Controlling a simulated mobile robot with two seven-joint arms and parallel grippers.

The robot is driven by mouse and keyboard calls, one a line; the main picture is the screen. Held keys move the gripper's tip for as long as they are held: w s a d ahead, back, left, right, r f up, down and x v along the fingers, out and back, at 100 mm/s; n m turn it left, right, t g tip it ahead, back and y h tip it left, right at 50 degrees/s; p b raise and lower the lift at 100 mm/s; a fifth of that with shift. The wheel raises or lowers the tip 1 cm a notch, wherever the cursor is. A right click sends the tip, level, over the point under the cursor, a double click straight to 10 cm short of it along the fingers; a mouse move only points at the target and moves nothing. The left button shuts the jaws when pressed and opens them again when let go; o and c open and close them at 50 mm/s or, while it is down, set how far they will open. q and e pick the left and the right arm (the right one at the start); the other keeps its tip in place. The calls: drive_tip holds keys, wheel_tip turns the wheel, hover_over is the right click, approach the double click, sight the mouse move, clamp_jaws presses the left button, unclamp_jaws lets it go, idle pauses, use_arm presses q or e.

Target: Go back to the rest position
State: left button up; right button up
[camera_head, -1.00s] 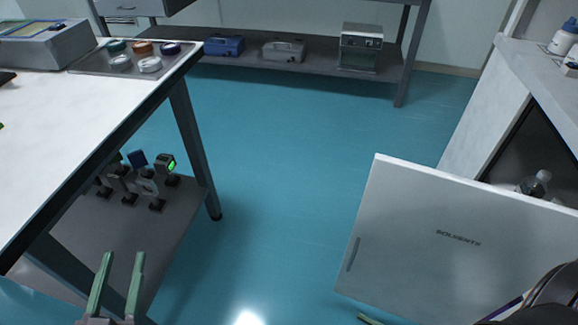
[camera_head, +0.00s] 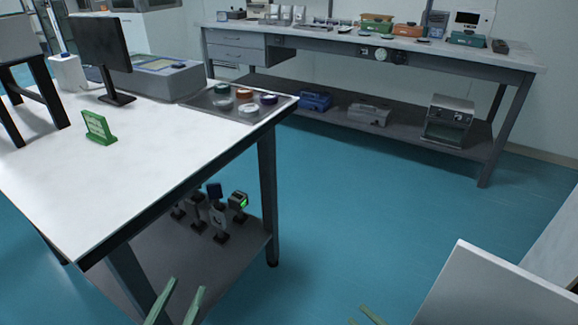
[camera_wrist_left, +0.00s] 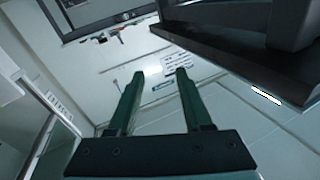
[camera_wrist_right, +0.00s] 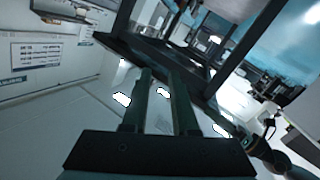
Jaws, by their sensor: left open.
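My left gripper (camera_head: 186,287) is at the bottom of the head view, in front of the white table's lower shelf. Its two green fingers stand apart with nothing between them, as the left wrist view (camera_wrist_left: 160,74) also shows. My right gripper (camera_head: 362,317) only just shows at the bottom edge of the head view. In the right wrist view (camera_wrist_right: 161,72) its fingers are apart with a gap between them, and I see nothing held.
The white table (camera_head: 60,185) stands at left, with a tray (camera_head: 198,101) of round pieces and a green sign (camera_head: 98,128). A white panel (camera_head: 490,290) stands close at lower right. A long bench (camera_head: 440,59) runs along the back. Blue floor (camera_head: 370,200) between them is clear.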

wheel_tip(320, 180, up, 11)
drive_tip(key=w+a+m+t+h+p, duration=0.2)
drive_tip(key=a+m+t+h, duration=0.15)
drive_tip(key=m, duration=0.25)
use_arm(q)
drive_tip(key=s+a+f+n+g+y+p, duration=0.1)
drive_tip(key=s+g+p, duration=0.3)
drive_tip(key=p, duration=0.6)
drive_tip(key=s+a+f+n+g+y+p, duration=0.1)
drive_tip(key=s+f+n+g+y+p, duration=0.1)
drive_tip(key=p, duration=0.8)
drive_tip(key=s+f+g, duration=0.1)
drive_tip(key=s+g, duration=0.1)
drive_tip(key=s, duration=0.1)
drive_tip(key=shift+s+a+f+g+p, duration=0.15)
drive_tip(key=shift+a+f+g+p, duration=0.1)
drive_tip(key=shift+g+p, duration=0.15)
use_arm(e)
drive_tip(key=s+d+f+m+g+h, duration=0.2)
drive_tip(key=s+f+g, duration=0.3)
drive_tip(key=s+g, duration=0.4)
drive_tip(key=shift+d+f+m+h, duration=0.3)
drive_tip(key=shift+d+m+h, duration=0.15)
drive_tip(key=shift+h, duration=0.1)
use_arm(q)
drive_tip(key=shift+d, duration=0.1)
use_arm(e)
drive_tip(key=shift+d, duration=0.1)
